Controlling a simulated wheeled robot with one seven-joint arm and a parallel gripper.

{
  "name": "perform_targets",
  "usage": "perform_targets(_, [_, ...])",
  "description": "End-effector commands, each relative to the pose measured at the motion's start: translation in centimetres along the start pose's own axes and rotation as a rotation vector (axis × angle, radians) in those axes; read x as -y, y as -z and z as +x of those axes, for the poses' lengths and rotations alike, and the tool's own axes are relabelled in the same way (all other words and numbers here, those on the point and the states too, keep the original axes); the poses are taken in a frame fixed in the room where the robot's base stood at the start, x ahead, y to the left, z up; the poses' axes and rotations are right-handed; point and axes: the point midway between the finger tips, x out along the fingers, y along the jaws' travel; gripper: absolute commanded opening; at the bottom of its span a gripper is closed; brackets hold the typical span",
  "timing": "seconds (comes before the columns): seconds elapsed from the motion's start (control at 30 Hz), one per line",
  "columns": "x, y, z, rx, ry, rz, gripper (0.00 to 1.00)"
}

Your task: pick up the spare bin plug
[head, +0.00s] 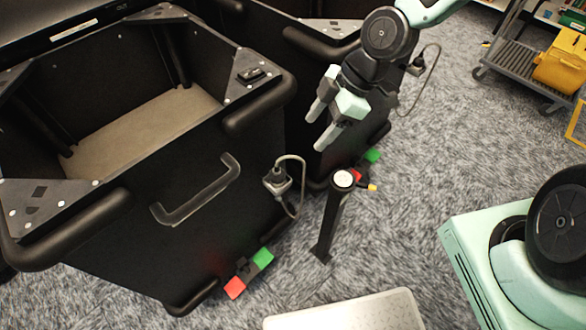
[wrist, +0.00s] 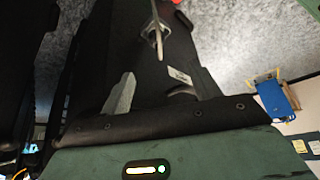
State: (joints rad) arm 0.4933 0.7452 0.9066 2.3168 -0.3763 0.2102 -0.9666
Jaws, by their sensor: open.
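A grey and black plug (head: 277,180) with a looped grey cable sits against the outer side of the near black bin (head: 200,245), right of its handle. A second dark plug (head: 417,64) with a cable shows by the far black bin (head: 335,158), behind my arm. I cannot tell which one is the spare bin's. My gripper (head: 316,132) is open and empty, above the floor in front of the far bin's side, up and right of the near plug and apart from it. The wrist view shows a plug with a pale cable (wrist: 157,34) on a dark bin side.
A black post (head: 330,222) with a white round top and a yellow-tipped stub stands right of the near plug. Red and green blocks (head: 250,273) lie at the near bin's foot. A cart with a yellow bin (head: 562,68) stands far right. Carpet between is open.

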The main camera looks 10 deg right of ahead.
Motion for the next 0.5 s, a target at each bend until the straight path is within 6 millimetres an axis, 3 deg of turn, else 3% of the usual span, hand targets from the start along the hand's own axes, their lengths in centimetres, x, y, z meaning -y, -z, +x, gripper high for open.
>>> perform_targets(0.17, [-0.5,0.0,1.2,-0.028,-0.009,-0.024,0.62])
perform_targets(0.5, [-0.5,0.1,7.6,-0.024,-0.005,-0.024,0.62])
